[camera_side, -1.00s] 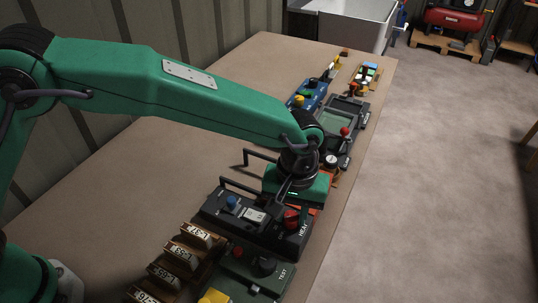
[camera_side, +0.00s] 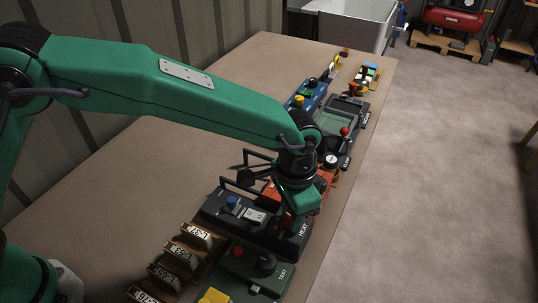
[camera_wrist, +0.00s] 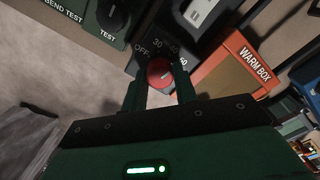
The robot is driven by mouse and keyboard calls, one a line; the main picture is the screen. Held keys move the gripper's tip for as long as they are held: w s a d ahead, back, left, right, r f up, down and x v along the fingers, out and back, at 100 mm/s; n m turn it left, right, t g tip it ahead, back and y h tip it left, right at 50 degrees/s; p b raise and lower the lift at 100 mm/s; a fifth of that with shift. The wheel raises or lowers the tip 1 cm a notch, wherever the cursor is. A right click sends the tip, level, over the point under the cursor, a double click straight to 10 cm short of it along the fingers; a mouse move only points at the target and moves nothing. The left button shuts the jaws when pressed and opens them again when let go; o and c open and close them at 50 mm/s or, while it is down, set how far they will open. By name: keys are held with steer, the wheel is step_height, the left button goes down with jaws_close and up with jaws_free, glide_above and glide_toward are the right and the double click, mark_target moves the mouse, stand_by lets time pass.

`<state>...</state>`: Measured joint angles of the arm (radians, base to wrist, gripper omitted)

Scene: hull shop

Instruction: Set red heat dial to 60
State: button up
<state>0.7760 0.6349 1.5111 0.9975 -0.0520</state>
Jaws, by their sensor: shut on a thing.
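The red heat dial (camera_wrist: 159,73) is a round knob on the black heat box (camera_side: 247,228). In the wrist view it sits between the two fingers of my gripper (camera_wrist: 161,88), which are shut on it from both sides. The printed marks OFF, 30 and 60 show around the dial, with another number partly readable; I cannot tell for certain which mark the dial points at. In the side view my gripper (camera_side: 290,215) is down at the right end of the box and hides most of the dial.
The green test box (camera_side: 245,272) stands in front of the heat box, and the orange warm box (camera_wrist: 236,65) is close on its other side. Wooden slots with number tags (camera_side: 182,255) stand at the left. The bench's left part (camera_side: 130,175) is clear.

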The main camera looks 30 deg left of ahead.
steer(key=m, duration=0.6)
steer(key=shift+s+d+m, duration=0.1)
steer(key=shift+d+m, duration=0.05)
steer(key=shift+m, duration=0.15)
steer(key=m, duration=0.6)
steer(key=shift+m, duration=0.3)
steer(key=o, duration=1)
steer(key=shift+c, duration=0.2)
steer(key=shift+r, duration=3.95)
